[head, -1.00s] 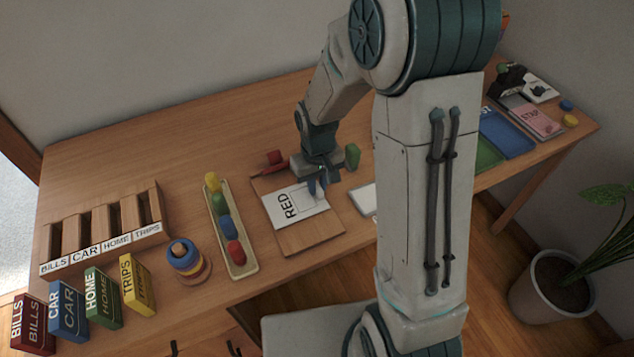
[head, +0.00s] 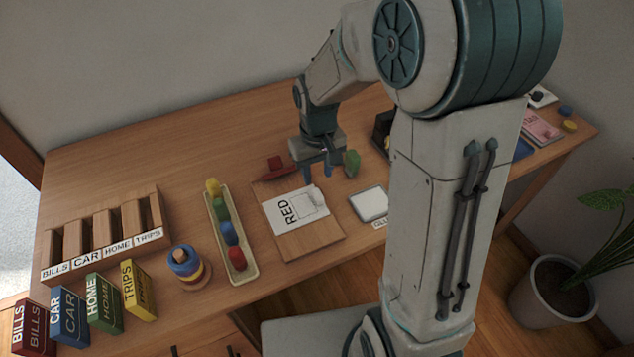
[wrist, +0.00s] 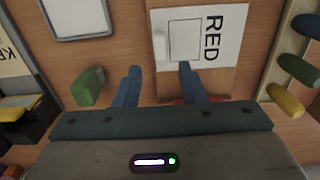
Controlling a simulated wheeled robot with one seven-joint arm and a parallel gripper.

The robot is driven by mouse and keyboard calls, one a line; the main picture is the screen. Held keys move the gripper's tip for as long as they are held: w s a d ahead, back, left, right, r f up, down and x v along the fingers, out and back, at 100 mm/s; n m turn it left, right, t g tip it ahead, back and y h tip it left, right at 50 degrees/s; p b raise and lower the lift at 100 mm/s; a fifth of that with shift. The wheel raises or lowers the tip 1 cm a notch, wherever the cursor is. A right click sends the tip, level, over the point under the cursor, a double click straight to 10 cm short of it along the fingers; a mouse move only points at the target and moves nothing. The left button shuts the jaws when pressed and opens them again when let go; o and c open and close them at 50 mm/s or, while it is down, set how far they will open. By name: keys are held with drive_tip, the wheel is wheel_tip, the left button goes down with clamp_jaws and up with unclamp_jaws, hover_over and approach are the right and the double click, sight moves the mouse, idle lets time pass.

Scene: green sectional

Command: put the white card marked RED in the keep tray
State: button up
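The white card marked RED (head: 283,213) lies flat on a brown board (head: 309,240) on the desk. It also shows in the wrist view (wrist: 231,40), with a small pale block (wrist: 160,46) at its edge. My gripper (head: 318,172) is open and empty, above the desk by the board's far edge. In the wrist view, the fingers (wrist: 158,75) are apart, pointing towards the card's end with nothing between them. At the wrist view's left edge, a cut-off pale surface (wrist: 12,58) reads "KE"; I cannot tell if it is the keep tray. My arm hides part of the desk's right side.
A green block (head: 352,163) stands right of my gripper, and a red object (head: 275,169) at left. A grey-framed white panel (head: 371,203) lies right of the board. A tray of coloured pieces (head: 247,270) lies left. Free desk lies behind at left.

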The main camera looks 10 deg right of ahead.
drive_tip(key=s+d+r+m+t, duration=0.1)
drive_tip(key=s+d+r, duration=0.2)
drive_tip(key=s+r, duration=0.2)
drive_tip(key=s+d+r+m+t, duration=0.1)
drive_tip(key=s+d+r+m, duration=0.1)
drive_tip(key=s+r, duration=0.4)
drive_tip(key=s+d, duration=0.1)
drive_tip(key=s, duration=0.2)
drive_tip(key=shift+s+t, duration=0.3)
drive_tip(key=shift+s, duration=0.15)
drive_tip(key=shift+d, duration=0.1)
drive_tip(key=shift+d, duration=0.1)
